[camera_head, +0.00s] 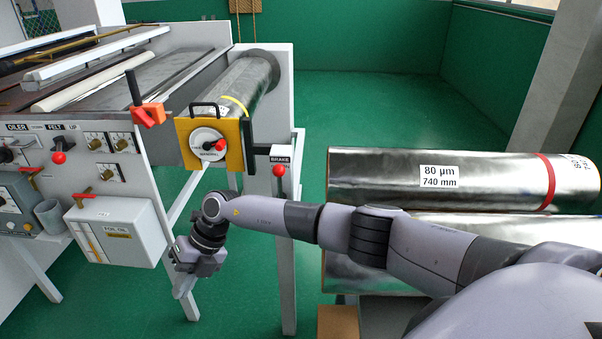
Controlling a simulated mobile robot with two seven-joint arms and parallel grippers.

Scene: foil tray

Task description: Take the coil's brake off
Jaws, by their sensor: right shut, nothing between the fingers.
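The coil (252,78) is a shiny foil roll lying in the machine's right end. A yellow plate (184,140) with a black handle, a white dial and a red knob sits at its near end. The brake lever's red knob (279,170) is on the white post, just under a small plate lettered BRAKE (280,160). My right gripper (188,308) points down in front of the machine, shut and empty. It is to the left of the brake knob and lower in the picture, apart from it. My left gripper is not in view.
Foil rolls (390,182), one labelled 80 µm 740 mm, are stacked at the right behind my right arm. A white FOIL OIL box (117,232) hangs on the machine's front, left of the gripper. Green floor is clear behind the post.

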